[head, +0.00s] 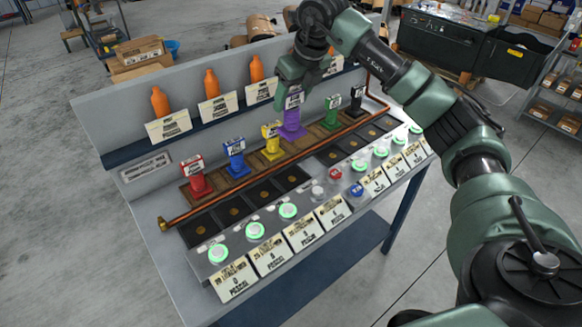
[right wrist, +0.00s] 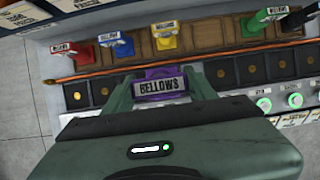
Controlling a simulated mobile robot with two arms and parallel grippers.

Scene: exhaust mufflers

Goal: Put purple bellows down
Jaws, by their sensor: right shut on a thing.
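The purple bellows (head: 292,122) is upright between the yellow and green ones in the head view. My right gripper (head: 294,92) is shut on its top from above. In the right wrist view, the purple bellows (right wrist: 160,84), with its label reading BELLOWS, sits between my right gripper's fingers (right wrist: 160,92). Its foot is hidden there, and I cannot tell whether it touches the surface below. The wooden rack (head: 222,180) holds red (head: 197,177), blue (head: 235,158), yellow (head: 272,142), green (head: 331,112) and black (head: 355,99) bellows. My left gripper is out of view.
A copper pipe (head: 240,194) runs in front of the rack. Several dark square pads (head: 232,209) lie before it, with lit green buttons (head: 255,230) and label cards (head: 269,255) nearer. Orange bottles (head: 211,84) stand on the shelf behind.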

